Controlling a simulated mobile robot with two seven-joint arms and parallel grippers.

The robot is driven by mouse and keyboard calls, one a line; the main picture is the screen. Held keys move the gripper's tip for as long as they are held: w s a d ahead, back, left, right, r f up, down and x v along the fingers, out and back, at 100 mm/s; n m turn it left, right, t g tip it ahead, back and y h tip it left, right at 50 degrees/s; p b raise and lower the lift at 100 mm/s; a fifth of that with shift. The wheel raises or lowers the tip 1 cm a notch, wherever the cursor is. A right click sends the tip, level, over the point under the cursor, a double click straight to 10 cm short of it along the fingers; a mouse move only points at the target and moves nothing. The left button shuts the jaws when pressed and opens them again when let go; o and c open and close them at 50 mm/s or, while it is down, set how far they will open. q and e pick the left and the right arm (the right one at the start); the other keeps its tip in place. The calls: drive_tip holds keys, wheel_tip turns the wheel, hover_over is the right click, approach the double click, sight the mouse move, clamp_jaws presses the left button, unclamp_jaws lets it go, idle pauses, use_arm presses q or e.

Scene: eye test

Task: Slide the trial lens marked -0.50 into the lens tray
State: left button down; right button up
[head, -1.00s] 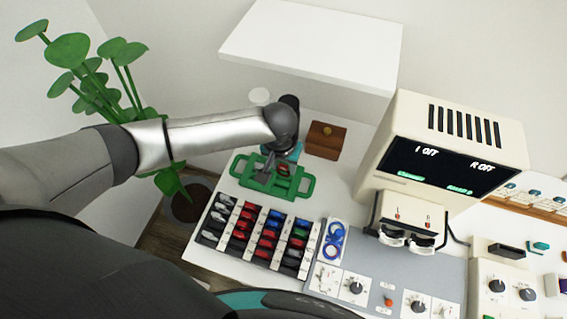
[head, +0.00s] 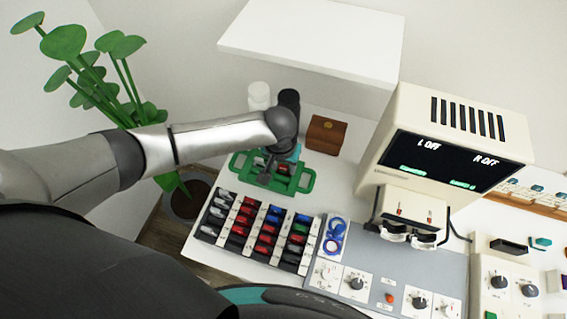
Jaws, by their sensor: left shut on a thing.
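A green tray (head: 302,187) with a handle at each end lies on the white table behind the rack of lenses. I take it for the lens tray. Small red-handled pieces (head: 284,169) sit in it. My left gripper (head: 264,181) reaches down over the tray's left-middle part. It is shut on a small piece, most likely a trial lens, mostly hidden by the fingers and wrist. I cannot read any -0.50 mark. My right gripper is not in view.
A rack (head: 262,232) of black, red, blue and green handled lenses stands in front of the tray. A cream display unit (head: 455,150) is right; a potted plant (head: 187,200) is left.

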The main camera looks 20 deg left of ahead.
use_arm(q)
drive_tip(key=shift+c, duration=1.6)
unclamp_jaws()
drive_tip(key=shift+r, duration=0.15)
wheel_tip(320, 180, up, 15)
drive_tip(key=s+p, duration=0.2)
drive_tip(key=p, duration=0.1)
drive_tip(key=shift+s, duration=0.15)
